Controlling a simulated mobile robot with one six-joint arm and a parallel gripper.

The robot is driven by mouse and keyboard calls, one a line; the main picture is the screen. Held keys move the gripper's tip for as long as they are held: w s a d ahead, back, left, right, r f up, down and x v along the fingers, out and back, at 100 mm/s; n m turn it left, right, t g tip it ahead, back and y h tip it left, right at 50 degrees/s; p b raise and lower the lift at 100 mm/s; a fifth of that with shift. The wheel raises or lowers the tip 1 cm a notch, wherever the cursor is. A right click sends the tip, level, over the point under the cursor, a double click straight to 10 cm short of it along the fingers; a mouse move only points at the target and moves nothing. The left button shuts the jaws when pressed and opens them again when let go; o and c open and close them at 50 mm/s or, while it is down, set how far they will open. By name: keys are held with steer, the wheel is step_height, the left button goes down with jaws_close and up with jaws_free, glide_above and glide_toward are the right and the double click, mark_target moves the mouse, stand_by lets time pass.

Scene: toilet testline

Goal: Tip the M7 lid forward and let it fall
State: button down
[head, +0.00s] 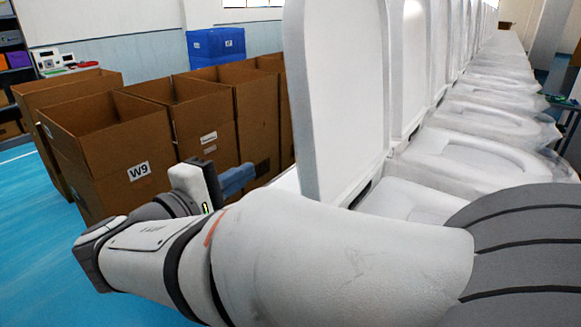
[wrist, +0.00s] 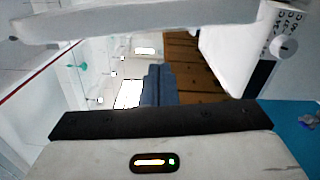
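The nearest toilet lid (head: 338,95) is a tall white panel standing upright in the head view. No M7 label is readable, so I cannot tell whether it is the M7 lid. Its white bowl and seat (head: 410,200) show to its right, partly hidden by my arm. My gripper (head: 240,178) is left of the lid's lower part, with its blue-grey fingers pointing toward it and a gap between them in the picture. In the wrist view the fingers (wrist: 157,85) look closed together, with nothing seen between them. A pale bar (wrist: 140,20) crosses the top there; I cannot tell what it is.
More upright white lids (head: 410,65) and seats (head: 490,120) run back in a row at right. Open brown cardboard boxes, one marked W9 (head: 138,171), stand close behind my gripper at left. A blue bin (head: 215,45) is farther back. Blue floor (head: 35,245) is clear at left.

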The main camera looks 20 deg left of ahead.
mark_target(298, 142)
steer(key=x, duration=1.5)
steer(key=shift+w+d, duration=0.15)
steer(key=shift+w, duration=0.25)
steer(key=shift+b, duration=0.35)
